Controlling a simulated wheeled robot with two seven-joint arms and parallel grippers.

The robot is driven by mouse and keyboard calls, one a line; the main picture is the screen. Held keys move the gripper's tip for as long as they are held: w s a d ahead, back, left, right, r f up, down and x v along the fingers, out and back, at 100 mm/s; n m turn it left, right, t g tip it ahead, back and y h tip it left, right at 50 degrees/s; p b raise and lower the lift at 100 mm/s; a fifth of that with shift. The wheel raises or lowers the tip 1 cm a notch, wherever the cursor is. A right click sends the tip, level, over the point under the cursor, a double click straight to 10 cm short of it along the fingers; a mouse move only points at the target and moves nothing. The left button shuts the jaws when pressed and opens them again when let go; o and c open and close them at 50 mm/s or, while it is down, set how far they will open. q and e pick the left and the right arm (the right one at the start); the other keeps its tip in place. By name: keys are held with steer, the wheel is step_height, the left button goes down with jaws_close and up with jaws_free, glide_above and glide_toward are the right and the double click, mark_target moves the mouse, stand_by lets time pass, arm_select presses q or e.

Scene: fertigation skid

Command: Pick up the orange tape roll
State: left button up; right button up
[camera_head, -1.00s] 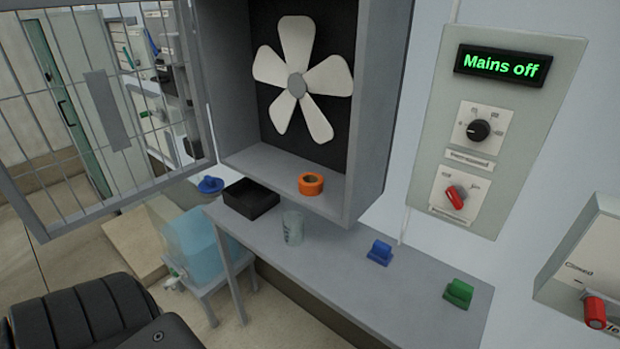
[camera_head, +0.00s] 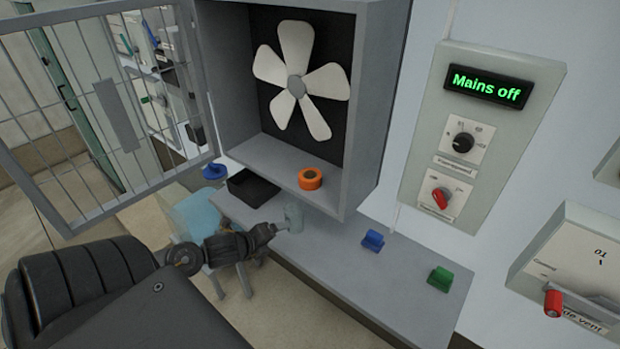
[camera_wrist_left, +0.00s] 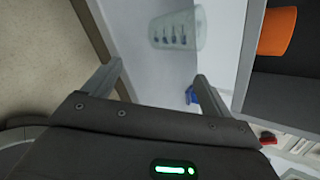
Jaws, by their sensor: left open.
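The orange tape roll (camera_head: 310,179) lies on the floor of the grey fan box, near its front edge and below the white fan. It also shows at the upper right of the left wrist view (camera_wrist_left: 277,31). My left gripper (camera_head: 280,227) is over the shelf, below and to the left of the roll and close to the clear cup. In the left wrist view its two fingers (camera_wrist_left: 158,80) are spread apart with nothing between them. The roll is outside the fingers, to their right. My right gripper is in neither view.
The clear cup (camera_head: 294,217) stands on the grey shelf (camera_head: 335,250), with a black tray (camera_head: 252,188) to its left. A blue clip (camera_head: 372,240) and a green clip (camera_head: 440,278) are to the right. The barred door (camera_head: 108,110) hangs open at left.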

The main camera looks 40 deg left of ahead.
arm_select(q)
steer(key=w+a+r+m+t+h, duration=0.2)
steer(key=w+a+r+m, duration=0.1)
steer(key=w+r+m, duration=0.3)
steer(key=m+h, duration=0.3)
steer(key=m, duration=0.8)
glide_toward(315, 175)
steer(key=shift+p+x, duration=0.8)
steer(key=shift+x, duration=0.55)
steer(key=shift+w+r, duration=0.1)
steer(key=shift+w, duration=0.1)
steer(key=p+x, duration=0.3)
steer(key=x, duration=0.1)
steer(key=shift+d, duration=0.1)
steer(key=shift+w+d+f+y, duration=0.15)
steer(key=shift+w+f+y, duration=0.15)
steer(key=shift+w+f, duration=0.1)
steer(key=shift+s, duration=0.1)
steer(key=c, duration=1.1)
steer(key=shift+r, duration=0.1)
